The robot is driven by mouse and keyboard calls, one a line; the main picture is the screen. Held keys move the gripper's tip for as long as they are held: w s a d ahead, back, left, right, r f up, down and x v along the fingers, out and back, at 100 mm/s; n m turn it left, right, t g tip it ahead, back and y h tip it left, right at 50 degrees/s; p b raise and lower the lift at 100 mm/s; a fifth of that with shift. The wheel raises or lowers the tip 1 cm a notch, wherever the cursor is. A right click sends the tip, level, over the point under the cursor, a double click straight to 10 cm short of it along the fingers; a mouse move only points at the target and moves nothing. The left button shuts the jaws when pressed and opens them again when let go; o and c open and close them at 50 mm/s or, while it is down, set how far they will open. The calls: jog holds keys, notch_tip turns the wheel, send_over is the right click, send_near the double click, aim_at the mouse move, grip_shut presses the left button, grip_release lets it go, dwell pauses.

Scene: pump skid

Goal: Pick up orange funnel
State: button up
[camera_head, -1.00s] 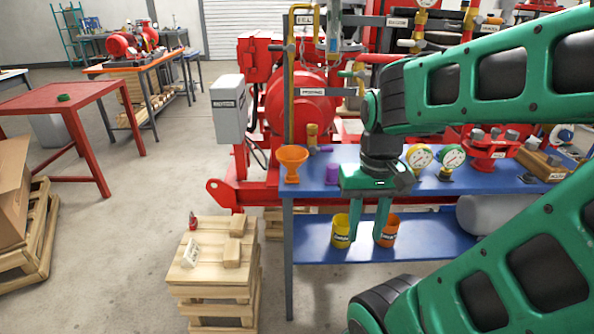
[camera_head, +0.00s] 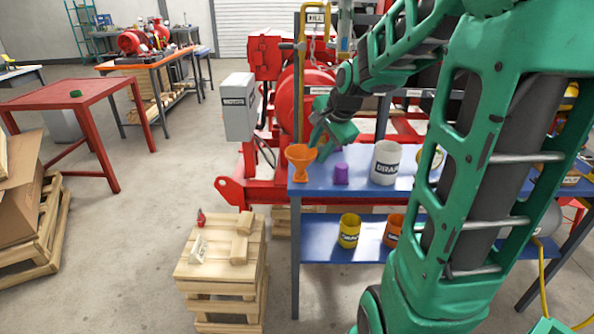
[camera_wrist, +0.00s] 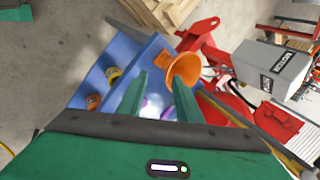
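The orange funnel (camera_head: 300,157) stands upright, wide mouth up, at the left end of the blue table's top. In the wrist view the funnel (camera_wrist: 184,68) is just beyond the tip of the right finger. My gripper (camera_head: 318,138) is above the table, close to the funnel on its right and back side. In the wrist view my gripper (camera_wrist: 157,77) has its two fingers apart with nothing held between them. Whether a finger touches the funnel I cannot tell.
A purple cup (camera_head: 341,173) and a white DRAIN container (camera_head: 385,162) stand right of the funnel. Yellow (camera_head: 349,230) and orange (camera_head: 394,230) cans sit on the lower shelf. A grey box (camera_head: 239,107) and red pump frame stand behind. A wooden crate stack (camera_head: 217,275) is front left.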

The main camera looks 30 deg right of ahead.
aim_at(305, 162)
jog(key=shift+m+t, duration=0.3)
jog(key=shift+m, duration=0.2)
jog(key=shift+w+d+r+x, duration=0.15)
jog(key=shift+w+x, duration=0.1)
jog(key=shift+x, duration=1.7)
jog(key=shift+w+r+x, duration=0.2)
jog(key=shift+w+x, duration=0.05)
jog(key=shift+x, duration=1.75)
jog(key=shift+w+d+r+x, duration=0.15)
jog(key=shift+w+x, duration=0.1)
jog(key=shift+x, duration=1.7)
grip_shut()
